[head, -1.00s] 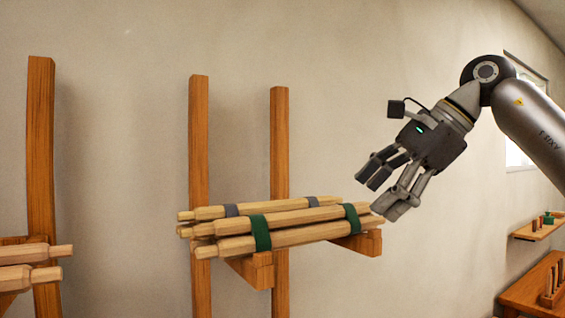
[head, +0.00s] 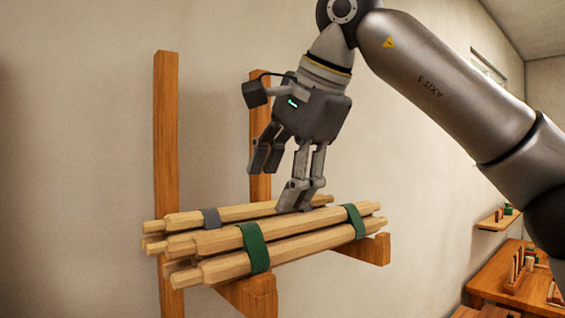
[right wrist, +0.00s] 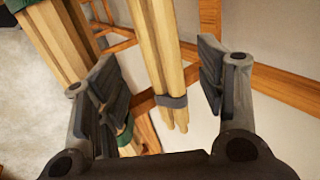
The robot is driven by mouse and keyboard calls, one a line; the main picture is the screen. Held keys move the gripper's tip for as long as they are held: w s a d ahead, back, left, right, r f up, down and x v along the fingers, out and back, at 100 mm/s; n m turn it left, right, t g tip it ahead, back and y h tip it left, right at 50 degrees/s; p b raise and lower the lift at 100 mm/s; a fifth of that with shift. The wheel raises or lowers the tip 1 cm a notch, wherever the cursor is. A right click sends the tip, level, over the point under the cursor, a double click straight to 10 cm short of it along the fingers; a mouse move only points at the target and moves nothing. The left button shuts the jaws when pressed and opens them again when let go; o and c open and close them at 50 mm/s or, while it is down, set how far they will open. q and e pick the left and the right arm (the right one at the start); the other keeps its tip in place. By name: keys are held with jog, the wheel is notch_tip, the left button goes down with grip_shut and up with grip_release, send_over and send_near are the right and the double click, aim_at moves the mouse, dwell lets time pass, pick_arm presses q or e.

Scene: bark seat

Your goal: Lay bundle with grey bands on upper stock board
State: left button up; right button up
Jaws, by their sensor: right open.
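The bundle with grey bands (head: 247,211) is a set of pale wooden rods. It lies on the wooden bracket arms behind a bundle with green bands (head: 307,245). My right gripper (head: 279,182) is open and points down over the grey-banded bundle. In the right wrist view, the grey-banded bundle (right wrist: 158,50) runs between the spread fingers (right wrist: 166,82), with gaps on both sides. I cannot tell which surface is the upper stock board. My left gripper is out of view.
The green-banded bundle (right wrist: 60,40) lies close beside the left finger in the right wrist view. Wooden uprights (head: 167,130) stand against the wall behind the bundles. A small wall shelf (head: 498,222) and a workbench (head: 495,285) with small items are at the right.

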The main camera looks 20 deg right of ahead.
aim_at(263, 207)
jog(key=x, duration=0.5)
jog(key=shift+w+a, duration=0.35)
jog(key=shift+w+f+b, duration=0.25)
jog(key=shift+f+b, duration=0.2)
jog(key=shift+f, duration=0.2)
jog(key=shift+w+f, duration=0.15)
jog(key=shift+f, duration=0.05)
jog(key=shift+w+a+f, duration=0.15)
jog(key=shift+w+f, duration=0.05)
jog(key=shift+f, duration=0.1)
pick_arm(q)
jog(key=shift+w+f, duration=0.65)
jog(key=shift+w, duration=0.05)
pick_arm(e)
jog(key=shift+w+a, duration=0.1)
jog(key=c, duration=1)
jog(key=shift+r+p, duration=0.5)
jog(key=shift+r, duration=0.7)
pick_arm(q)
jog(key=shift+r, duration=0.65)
pick_arm(e)
jog(key=shift+r, duration=2.35)
